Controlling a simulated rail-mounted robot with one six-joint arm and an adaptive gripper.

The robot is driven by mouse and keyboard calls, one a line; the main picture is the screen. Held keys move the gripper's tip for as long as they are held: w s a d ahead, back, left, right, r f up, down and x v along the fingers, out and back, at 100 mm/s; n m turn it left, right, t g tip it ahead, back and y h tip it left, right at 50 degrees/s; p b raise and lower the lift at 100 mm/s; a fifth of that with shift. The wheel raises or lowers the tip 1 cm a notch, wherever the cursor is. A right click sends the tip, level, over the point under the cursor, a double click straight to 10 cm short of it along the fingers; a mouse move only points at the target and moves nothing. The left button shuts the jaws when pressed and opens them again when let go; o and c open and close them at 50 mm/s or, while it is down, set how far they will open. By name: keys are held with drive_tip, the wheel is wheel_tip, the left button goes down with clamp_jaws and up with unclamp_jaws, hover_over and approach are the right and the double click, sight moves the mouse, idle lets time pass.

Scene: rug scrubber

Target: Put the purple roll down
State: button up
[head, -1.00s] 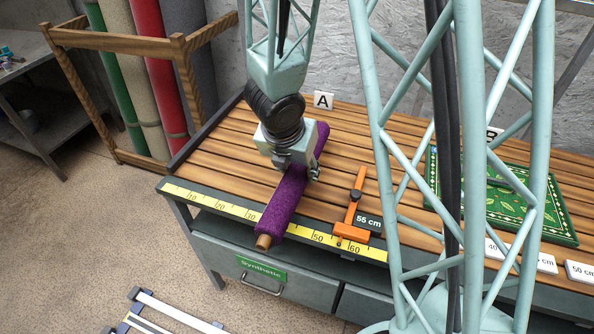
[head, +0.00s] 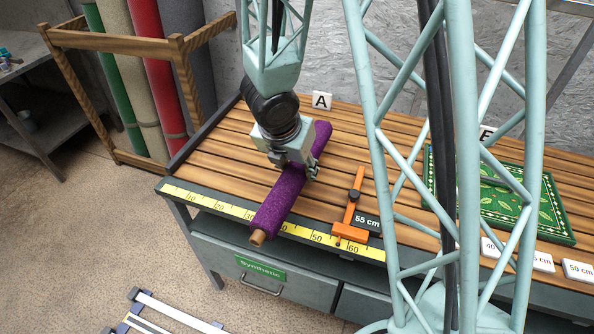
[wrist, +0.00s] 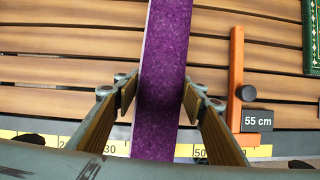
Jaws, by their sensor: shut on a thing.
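The purple roll (head: 278,205) lies slantwise over the slatted table, with its brown core end (head: 257,238) sticking out past the table's front edge above the yellow ruler. My gripper (head: 292,168) is shut on the roll near its middle, from above. In the wrist view the roll (wrist: 166,60) runs between the two fingers (wrist: 160,98), one on each side. I cannot tell whether the roll touches the slats or hangs slightly above them.
An orange stop (head: 351,208) with a 55 cm tag (head: 367,223) stands right of the roll. A green patterned rug (head: 500,215) lies farther right, partly behind my lattice column. Slats left of the roll are clear. Label A (head: 321,101) stands at the back.

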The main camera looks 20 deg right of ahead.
sight(294, 166)
drive_tip(key=shift+w+d+r+m+g+p, duration=0.3)
drive_tip(key=shift+r+m+p, duration=0.15)
drive_tip(key=shift+m, duration=0.25)
drive_tip(key=shift+w+d+r+m+g+p, duration=0.2)
drive_tip(key=shift+w+r+m+p, duration=0.15)
drive_tip(key=shift+m, duration=0.35)
drive_tip(key=shift+d+r+m+h+p, duration=0.1)
drive_tip(key=shift+r+m+h+p, duration=0.4)
drive_tip(key=shift+m, duration=0.2)
drive_tip(key=shift+r+m+g+p, duration=0.35)
drive_tip(key=shift+m+g+p, duration=0.3)
drive_tip(key=shift+m, duration=0.25)
drive_tip(key=m+p, duration=0.1)
drive_tip(key=s+a+r+m+g+p, duration=0.1)
drive_tip(key=shift+m, duration=0.4)
drive_tip(key=shift+s+a+r+m+g+p, duration=0.15)
drive_tip(key=shift+s+a+m+g+p, duration=0.2)
drive_tip(key=shift+a+m, duration=0.3)
drive_tip(key=shift+s+a+r+m+g+p, duration=0.2)
drive_tip(key=shift+s+a+m+p, duration=0.25)
drive_tip(key=shift+m, duration=0.3)
drive_tip(key=shift+w, duration=0.35)
